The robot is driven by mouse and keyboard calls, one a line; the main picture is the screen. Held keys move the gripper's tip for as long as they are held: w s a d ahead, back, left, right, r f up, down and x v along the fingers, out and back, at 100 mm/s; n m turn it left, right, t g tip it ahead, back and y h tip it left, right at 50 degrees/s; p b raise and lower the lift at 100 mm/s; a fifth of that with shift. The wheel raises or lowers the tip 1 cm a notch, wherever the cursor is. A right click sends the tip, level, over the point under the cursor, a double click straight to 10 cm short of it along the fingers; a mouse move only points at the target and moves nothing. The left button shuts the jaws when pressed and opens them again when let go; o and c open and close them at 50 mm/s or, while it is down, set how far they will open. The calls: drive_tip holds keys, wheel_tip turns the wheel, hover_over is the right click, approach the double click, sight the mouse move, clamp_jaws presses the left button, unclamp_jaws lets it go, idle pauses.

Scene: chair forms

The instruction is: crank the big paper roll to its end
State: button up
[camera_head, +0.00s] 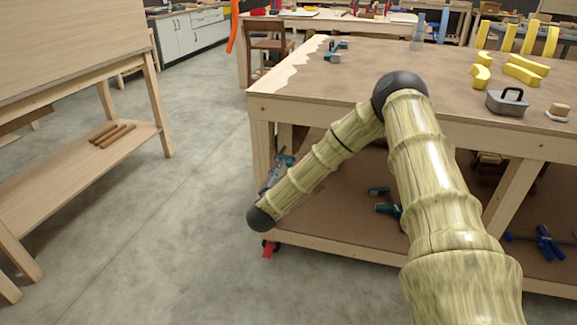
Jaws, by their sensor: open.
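I cannot make out a big paper roll or a crank in this view. My arm rises from the bottom right, bends at a dark elbow and slopes down left to a dark round joint in front of the workbench's left leg. My gripper cannot be made out beyond that joint.
A workbench (350,92) with a pale jagged strip along its left edge carries yellow curved pieces (522,74) and a grey lidded box (507,102). Teal tools (388,209) lie on its lower shelf. A wooden bench (95,72) stands left. Grey floor (180,235) between them is clear.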

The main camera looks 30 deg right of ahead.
sight(288, 165)
drive_tip(key=shift+x, duration=3)
drive_tip(key=shift+c, duration=0.2)
clamp_jaws()
